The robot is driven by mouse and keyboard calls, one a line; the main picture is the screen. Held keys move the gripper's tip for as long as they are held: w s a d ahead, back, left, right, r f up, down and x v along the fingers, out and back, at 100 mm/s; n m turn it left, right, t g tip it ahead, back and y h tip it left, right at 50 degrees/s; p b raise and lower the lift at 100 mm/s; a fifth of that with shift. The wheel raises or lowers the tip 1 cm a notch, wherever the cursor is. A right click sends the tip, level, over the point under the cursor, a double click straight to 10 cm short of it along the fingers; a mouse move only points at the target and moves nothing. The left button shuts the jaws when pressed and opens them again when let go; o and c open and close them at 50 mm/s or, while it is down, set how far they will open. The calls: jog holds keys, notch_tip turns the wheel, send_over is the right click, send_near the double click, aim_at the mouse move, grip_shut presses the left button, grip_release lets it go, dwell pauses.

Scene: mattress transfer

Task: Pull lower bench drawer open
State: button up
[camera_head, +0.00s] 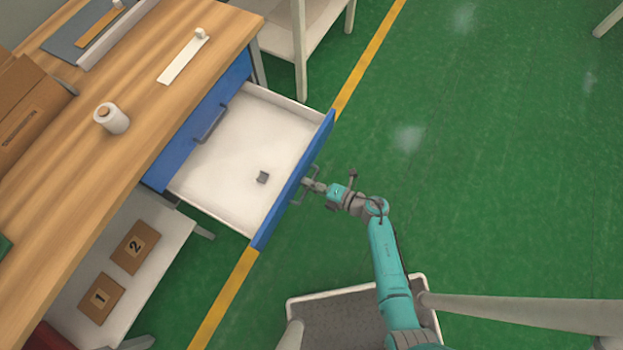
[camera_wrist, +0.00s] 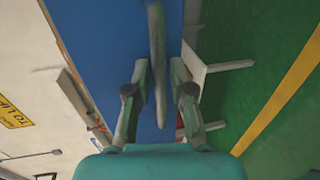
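The lower bench drawer (camera_head: 240,155) is pulled far out from the bench, with its white inside showing. A small grey object (camera_head: 262,177) lies in it. Its blue front (camera_head: 272,220) carries a grey bar handle (camera_head: 297,200). My gripper (camera_head: 309,186) is at this handle, on the outer side of the front. In the wrist view, the handle (camera_wrist: 158,70) lies between the two fingers against the blue front (camera_wrist: 95,55). The fingers stand apart, with blue visible beside the bar, so the gripper looks open around it.
Above the drawer, the upper drawer (camera_head: 190,140) is shut under the wooden bench top (camera_head: 150,125). A lower shelf (camera_head: 165,225) holds boxes marked 1 and 2. A white rack (camera_head: 300,55) stands behind. The green floor (camera_head: 480,170) on the right is clear.

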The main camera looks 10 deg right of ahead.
jog(key=v, duration=1.2)
jog(key=shift+f, duration=0.1)
dwell(0.6)
jog(key=s+a+r+m+t+h, duration=0.3)
jog(key=s+r+m+t, duration=0.5)
jog(key=r, duration=0.5)
jog(key=s+d+r+m+g+h, duration=0.1)
jog(key=s+d+r+m+h, duration=0.2)
jog(key=s+r+m, duration=0.5)
jog(key=s+d+r+m+g+h, duration=0.1)
jog(key=s+d+r+m+h, duration=0.2)
jog(key=s+r+m+h, duration=0.3)
jog(key=s+r+m, duration=0.1)
jog(key=s+m, duration=0.2)
jog(key=m, duration=0.3)
jog(key=shift+d+r+g, duration=0.2)
jog(key=shift+r+g, duration=0.15)
jog(key=shift+g, duration=0.05)
